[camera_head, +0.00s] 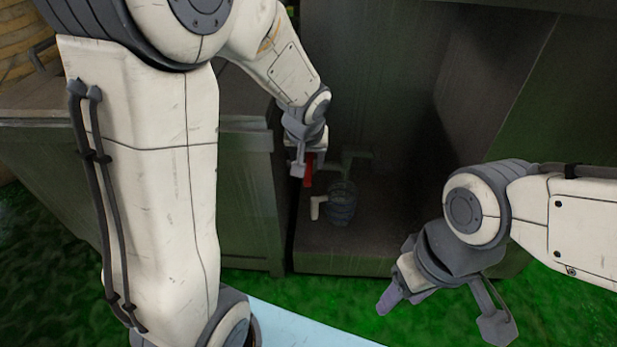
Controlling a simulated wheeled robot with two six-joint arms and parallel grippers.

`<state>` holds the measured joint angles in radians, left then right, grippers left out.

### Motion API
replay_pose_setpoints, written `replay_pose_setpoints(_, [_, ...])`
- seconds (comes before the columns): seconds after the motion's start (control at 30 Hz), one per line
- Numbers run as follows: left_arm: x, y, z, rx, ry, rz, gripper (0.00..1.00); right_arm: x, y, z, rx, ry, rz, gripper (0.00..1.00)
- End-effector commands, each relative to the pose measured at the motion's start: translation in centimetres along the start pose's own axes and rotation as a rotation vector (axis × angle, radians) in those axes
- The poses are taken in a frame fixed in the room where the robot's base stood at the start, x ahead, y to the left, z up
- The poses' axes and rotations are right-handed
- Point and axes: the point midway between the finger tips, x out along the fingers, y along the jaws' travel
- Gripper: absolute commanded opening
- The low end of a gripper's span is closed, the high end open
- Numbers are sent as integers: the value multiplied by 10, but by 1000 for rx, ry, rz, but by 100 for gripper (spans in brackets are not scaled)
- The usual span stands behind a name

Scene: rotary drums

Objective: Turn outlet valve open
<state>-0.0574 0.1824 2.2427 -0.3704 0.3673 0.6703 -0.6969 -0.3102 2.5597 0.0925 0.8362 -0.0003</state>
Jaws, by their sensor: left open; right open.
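The outlet valve shows as a red handle (308,172) inside the dark recess of the cabinet, right at my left gripper (304,166). I cannot tell whether the jaws touch the handle. My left gripper is open and partly covers the valve. A pale pipe end (315,207) stands below the red handle. A dark, ribbed round container (341,204) sits on the recess floor beside the pipe end. My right gripper (440,312) is open and empty over the grass, to the right and nearer to me.
A grey-green cabinet wall (250,200) stands left of the recess, with a worktop edge above it. A tan ribbed drum (18,40) is at the top left. Green grass (300,296) lies in front. The recess right of the container is empty.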

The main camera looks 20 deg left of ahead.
Motion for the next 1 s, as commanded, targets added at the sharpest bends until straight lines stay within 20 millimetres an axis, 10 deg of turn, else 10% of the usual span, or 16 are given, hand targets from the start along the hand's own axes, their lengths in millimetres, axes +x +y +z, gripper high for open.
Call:
replay_pose_setpoints(0.3, [54,0,2,1,-1,0,55,31,2,2,0,0,0,55])
replay_pose_setpoints(0.7, [61,0,0,1,0,0,55,33,2,2,0,-1,0,55])
replay_pose_setpoints(0.87, [61,0,0,1,0,0,1,33,2,2,0,0,0,55])
replay_pose_setpoints(1.0, [61,0,0,1,0,0,0,33,2,2,0,-1,0,55])
